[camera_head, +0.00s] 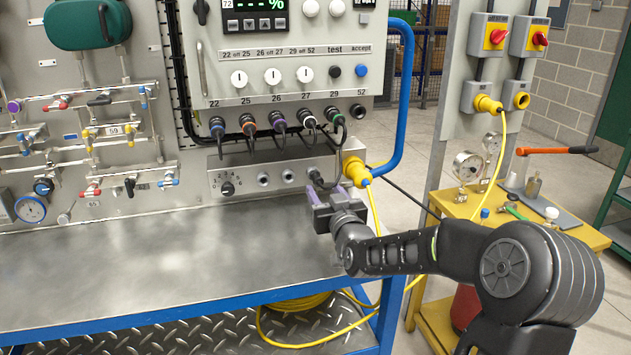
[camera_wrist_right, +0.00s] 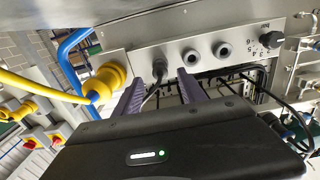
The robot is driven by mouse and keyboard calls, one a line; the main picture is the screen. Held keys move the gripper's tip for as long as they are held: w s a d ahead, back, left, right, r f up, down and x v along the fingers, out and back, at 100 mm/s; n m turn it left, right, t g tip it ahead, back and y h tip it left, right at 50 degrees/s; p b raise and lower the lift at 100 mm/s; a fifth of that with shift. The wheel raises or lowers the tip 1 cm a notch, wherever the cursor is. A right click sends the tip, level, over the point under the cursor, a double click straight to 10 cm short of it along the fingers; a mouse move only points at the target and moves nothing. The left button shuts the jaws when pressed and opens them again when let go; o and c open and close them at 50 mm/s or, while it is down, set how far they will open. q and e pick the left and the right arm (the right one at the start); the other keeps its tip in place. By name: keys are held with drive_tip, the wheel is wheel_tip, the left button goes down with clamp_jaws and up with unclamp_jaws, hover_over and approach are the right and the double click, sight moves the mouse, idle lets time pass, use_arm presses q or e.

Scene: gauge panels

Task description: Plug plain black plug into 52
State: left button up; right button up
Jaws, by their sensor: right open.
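The plain black plug (camera_head: 315,175) sits in the rightmost small socket of the lower grey box. In the right wrist view the plug (camera_wrist_right: 159,66) shows between and just beyond my fingertips, its black cable bending down between the fingers. My right gripper (camera_head: 318,195) is open just below and in front of the plug; its purple fingers (camera_wrist_right: 160,76) stand either side of the plug's line, apart from it as far as I can tell. Socket 52 (camera_head: 358,110) is a dark, empty round port at the right end of the upper row. My left gripper is not in view.
Several colour-ringed plugs (camera_head: 278,121) with hanging black cables fill the row left of 52. A yellow plug (camera_head: 356,171) with yellow cable is close right of my gripper. The lower box has a knob (camera_head: 227,188) and two empty sockets. The metal bench top (camera_head: 150,245) is clear.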

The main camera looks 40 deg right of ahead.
sight(320, 186)
drive_tip(key=b+x, duration=0.2)
drive_tip(key=x, duration=0.2)
drive_tip(key=shift+w+f, duration=0.1)
drive_tip(key=shift+w, duration=0.1)
drive_tip(key=shift+w+d, duration=0.25)
drive_tip(key=shift+w, duration=0.3)
drive_tip(key=shift+b, duration=1.1)
idle(0.3)
drive_tip(key=shift+c, duration=0.6)
clamp_jaws()
drive_tip(key=shift+s, duration=0.1)
idle(0.9)
